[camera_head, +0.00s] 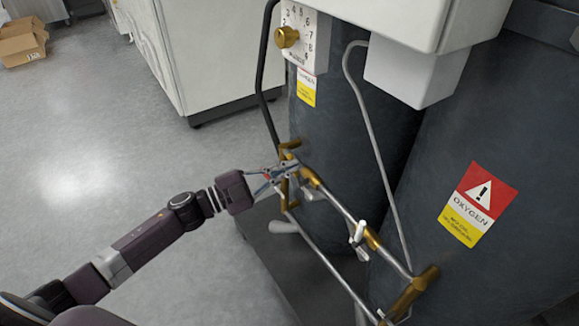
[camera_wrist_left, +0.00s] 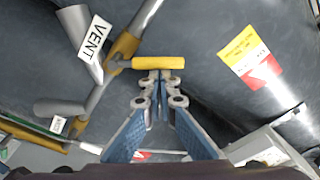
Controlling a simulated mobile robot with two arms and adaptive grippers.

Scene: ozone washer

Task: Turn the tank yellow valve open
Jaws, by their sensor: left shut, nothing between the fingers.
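The yellow valve handle (camera_wrist_left: 160,63) shows in the left wrist view as a short yellow bar on a pipe fitting, just beyond my fingertips. My left gripper (camera_wrist_left: 158,80) is shut and empty, its tips together at the lower edge of the bar; whether they touch it I cannot tell. In the head view my left gripper (camera_head: 287,169) reaches from the left to the brass-coloured pipe frame (camera_head: 330,199) in front of the dark tanks, and partly covers the fittings there. A dark grey tank (camera_head: 355,120) stands behind the pipes. My right gripper is not in view.
A second tank (camera_head: 490,130) with an oxygen warning label (camera_head: 478,204) stands at the right. A white dial panel (camera_head: 304,38) and white box (camera_head: 412,72) hang above. A grey pipe with a VENT tag (camera_wrist_left: 95,38) lies left of the handle.

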